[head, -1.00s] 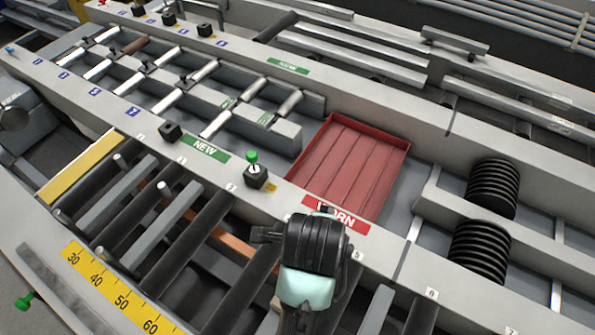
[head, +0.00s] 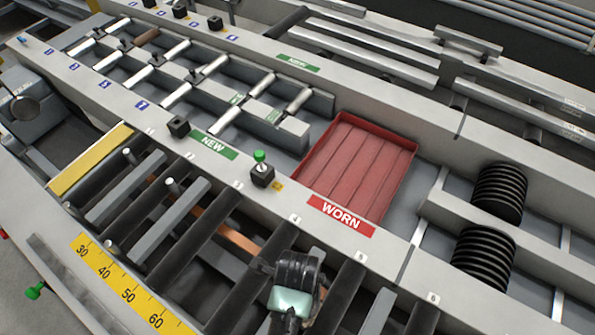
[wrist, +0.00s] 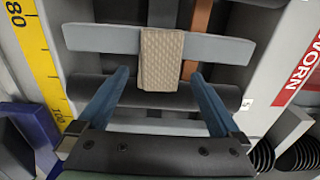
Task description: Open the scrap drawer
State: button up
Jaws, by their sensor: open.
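I cannot make out anything marked as a scrap drawer in either view. My gripper (head: 291,284) is low over the dark rollers at the front of the table in the head view, with its fingertips hard to see. In the wrist view my gripper (wrist: 160,75) has its two blue-grey fingers wide apart with nothing held between them. Beyond the fingertips, a tan textured pad (wrist: 162,62) hangs over a grey bar (wrist: 100,39). I cannot tell whether the fingers touch anything.
A red tray (head: 352,160) with a WORN label (head: 341,216) sits in the table. A black box with a green knob (head: 261,168) stands left of it. Black ringed rolls (head: 498,193) are at right. A yellow scale (head: 128,296) and another green knob (head: 35,291) are at front left.

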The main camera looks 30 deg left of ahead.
jog(key=shift+f, duration=1.95)
jog(key=c, duration=1.5)
notch_tip(320, 180, up, 10)
jog(key=w+d+r+n, duration=0.1)
jog(key=w+d+n, duration=0.2)
jog(key=n, duration=0.3)
jog(key=w+d+r+n, duration=0.1)
jog(key=w+d+n, duration=0.1)
jog(key=n, duration=0.4)
jog(key=w+d+r+n, duration=0.1)
jog(key=w+d+n, duration=0.2)
jog(key=n, duration=0.3)
jog(key=shift+w+d+r, duration=0.15)
jog(key=shift+d, duration=0.3)
jog(key=shift+w+d+r, duration=0.15)
jog(key=shift+d, duration=0.25)
